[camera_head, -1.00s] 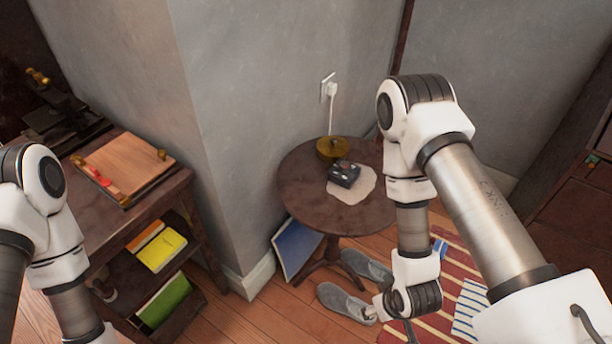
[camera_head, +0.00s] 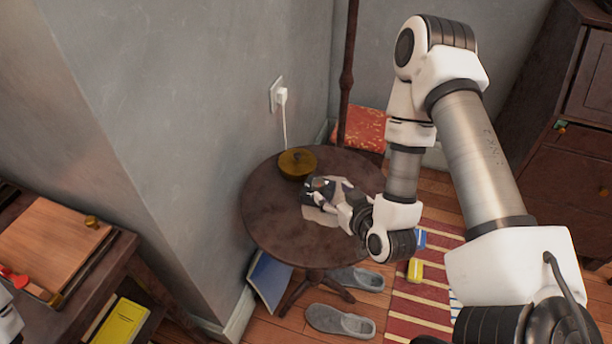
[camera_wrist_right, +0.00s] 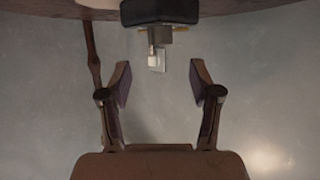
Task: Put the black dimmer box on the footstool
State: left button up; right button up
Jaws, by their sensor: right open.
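The black dimmer box (camera_head: 318,186) sits on a pale cloth (camera_head: 318,217) on the round wooden table (camera_head: 268,222). My right gripper (camera_head: 336,192) is at the box's near right side and partly hides it. In the right wrist view the box (camera_wrist_right: 160,10) shows at the top edge, beyond the fingertips. The right gripper (camera_wrist_right: 160,76) is open there with nothing between its fingers. A red patterned cushion-like top (camera_head: 362,130), which looks like the footstool, stands behind the table by the wall; its lower part is hidden. My left gripper is out of view.
A dark pole (camera_head: 348,75) rises behind the table. Grey slippers (camera_head: 342,321) and a striped rug (camera_head: 425,300) lie on the floor. A dark cabinet (camera_head: 560,170) stands right.

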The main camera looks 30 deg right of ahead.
aim_at(319, 183)
jog(key=w+f+b, duration=0.1)
jog(key=b, duration=0.3)
jog(key=shift+b, duration=0.3)
jog(key=shift+w, duration=0.25)
jog(key=b+x, duration=0.1)
jog(key=x, duration=0.4)
jog(key=shift+w, duration=0.2)
grip_shut()
